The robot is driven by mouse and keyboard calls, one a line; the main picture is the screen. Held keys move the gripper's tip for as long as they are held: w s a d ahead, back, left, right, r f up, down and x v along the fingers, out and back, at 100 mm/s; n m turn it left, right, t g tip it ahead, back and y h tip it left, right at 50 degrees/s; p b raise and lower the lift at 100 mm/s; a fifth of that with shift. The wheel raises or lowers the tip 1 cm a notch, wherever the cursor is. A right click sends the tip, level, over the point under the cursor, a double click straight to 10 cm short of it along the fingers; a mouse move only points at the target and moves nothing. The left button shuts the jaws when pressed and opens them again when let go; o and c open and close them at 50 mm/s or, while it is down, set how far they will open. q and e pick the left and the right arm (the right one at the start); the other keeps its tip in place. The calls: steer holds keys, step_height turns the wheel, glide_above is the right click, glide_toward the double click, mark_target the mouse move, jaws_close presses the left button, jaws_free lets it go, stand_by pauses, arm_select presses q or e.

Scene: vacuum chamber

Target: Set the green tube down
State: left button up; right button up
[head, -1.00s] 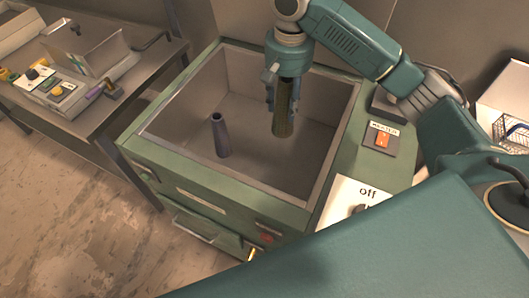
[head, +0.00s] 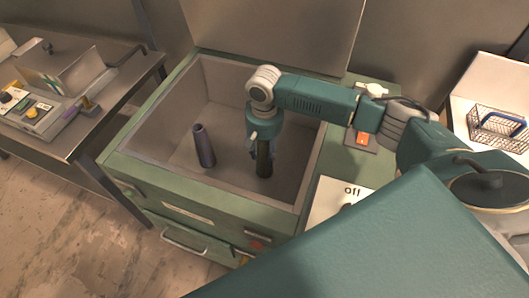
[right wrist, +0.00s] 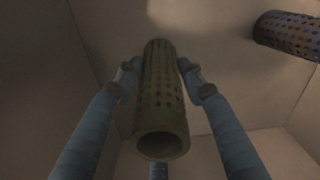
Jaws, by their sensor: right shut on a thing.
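The green tube (head: 264,160) is dark, perforated and held upright inside the open vacuum chamber (head: 290,208). My right gripper (head: 261,148) points straight down and is shut on it. In the right wrist view the green tube (right wrist: 160,95) sits between the gripper's two blue-grey fingers (right wrist: 158,75), with its open end toward the camera. Its lower end is close to the chamber floor, but I cannot tell whether it touches. A purple-grey perforated tube (head: 204,146) stands upright to its left, apart from it; it also shows in the right wrist view (right wrist: 290,36). My left gripper is not in view.
The chamber walls surround the right gripper and both tubes; bare floor lies between the tubes. A switch panel marked "off" (head: 338,198) and an orange switch (head: 362,138) are right of the chamber. A wire basket (head: 498,128) is far right; a metal table (head: 80,140) stands left.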

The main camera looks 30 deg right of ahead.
steer(key=shift+f, duration=0.3)
steer(key=o, duration=1.2)
steer(key=shift+c, duration=0.2)
step_height(320, 180, up, 12)
steer(key=shift+r, duration=0.15)
